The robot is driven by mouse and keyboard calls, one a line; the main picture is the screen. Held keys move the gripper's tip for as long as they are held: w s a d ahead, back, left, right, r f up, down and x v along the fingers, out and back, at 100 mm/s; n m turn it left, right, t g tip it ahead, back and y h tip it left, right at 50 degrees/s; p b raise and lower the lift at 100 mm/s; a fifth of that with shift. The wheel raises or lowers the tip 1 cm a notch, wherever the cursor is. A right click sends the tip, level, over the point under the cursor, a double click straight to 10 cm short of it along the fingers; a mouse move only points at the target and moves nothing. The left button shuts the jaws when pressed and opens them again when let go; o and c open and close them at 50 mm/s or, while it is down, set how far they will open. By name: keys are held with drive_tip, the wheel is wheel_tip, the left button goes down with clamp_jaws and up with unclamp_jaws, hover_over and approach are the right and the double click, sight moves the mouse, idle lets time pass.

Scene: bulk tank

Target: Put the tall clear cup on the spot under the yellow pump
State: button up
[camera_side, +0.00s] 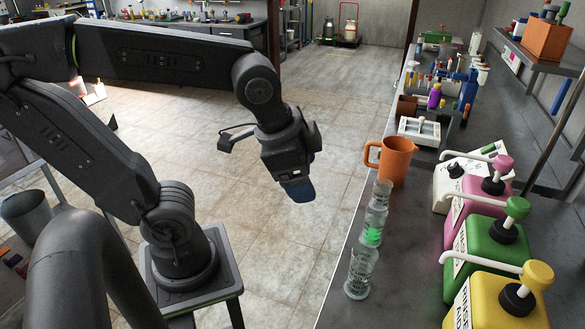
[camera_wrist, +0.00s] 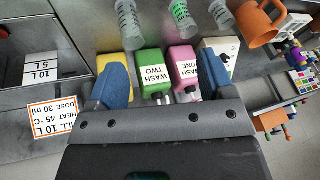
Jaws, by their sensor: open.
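Three clear cups stand in a row on the counter: a near one (camera_side: 360,274), a middle one with a green tint (camera_side: 373,226) and a far one (camera_side: 383,193). In the wrist view they line the top edge (camera_wrist: 130,22), partly cut off. I cannot tell which is tallest. The yellow pump (camera_side: 538,275) tops the yellow container (camera_side: 500,306) at the near right; its white spout points left toward the near cup, apart from it. The spot under it is not clearly visible. My gripper (camera_side: 300,188) is open and empty over the floor, left of the counter (camera_side: 408,270).
An orange jug (camera_side: 395,160) stands behind the cups. Racks and bottles fill the far counter.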

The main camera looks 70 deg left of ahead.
drive_tip(key=shift+o, duration=0.5)
drive_tip(key=n, duration=0.2)
drive_tip(key=s+a+n, duration=0.1)
drive_tip(key=n+t, duration=0.1)
drive_tip(key=n, duration=0.1)
drive_tip(key=shift+s+a+n, duration=0.3)
drive_tip(key=shift+a, duration=0.1)
drive_tip(key=n+g+h, duration=0.6)
drive_tip(key=n+h, duration=1.2)
approach(363, 263)
drive_tip(key=w+a+f, duration=0.2)
drive_tip(key=a+f, duration=0.1)
drive_tip(key=a, duration=0.2)
drive_tip(key=d, duration=1.3)
drive_tip(key=shift+s+d, duration=0.15)
drive_tip(key=shift+s, duration=0.15)
